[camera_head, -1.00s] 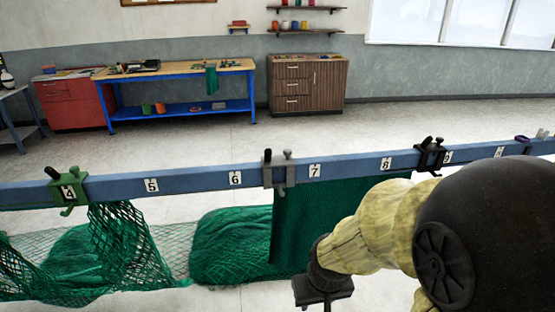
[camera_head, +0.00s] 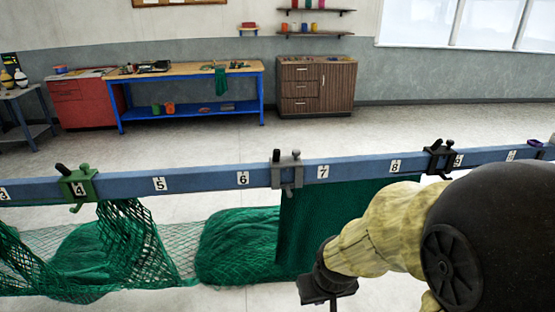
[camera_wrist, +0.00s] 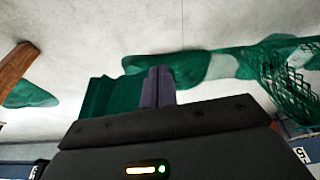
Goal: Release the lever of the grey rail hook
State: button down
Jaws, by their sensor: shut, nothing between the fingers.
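The grey rail hook (camera_head: 287,172) is clamped on the blue rail between labels 6 and 7 in the head view. Its black lever (camera_head: 277,156) stands up on its left side, beside a grey knob. A dark green net panel hangs below and to the right of the hook. My gripper (camera_head: 327,287) is low, on the near side of the rail and below the hook, apart from it. In the wrist view my gripper's fingers (camera_wrist: 157,86) are together and empty, over the floor and green netting. I cannot make out the grey hook in the wrist view.
The blue rail (camera_head: 218,179) runs across the whole head view. A green hook (camera_head: 78,188) sits at label 4 and a black hook (camera_head: 438,158) between 8 and 9. Green netting (camera_head: 240,245) lies on the floor. A workbench (camera_head: 185,70) stands far behind.

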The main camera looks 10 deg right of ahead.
jog(key=w+a+n+t+b, duration=0.2)
jog(key=w+n+t+b, duration=0.55)
jog(key=w, duration=0.75)
jog(key=w+a+r+n+t+b, duration=0.2)
jog(key=w+r+n+t+b, duration=0.4)
jog(key=n+t+b, duration=0.4)
jog(key=r+t, duration=0.1)
jog(key=t, duration=0.1)
jog(key=shift+a+r+t, duration=0.3)
jog(key=shift+r+t, duration=0.05)
jog(key=shift+w, duration=0.1)
jog(key=p, duration=0.4)
send_near(277, 154)
jog(key=x, duration=0.7)
jog(key=shift+f, duration=0.1)
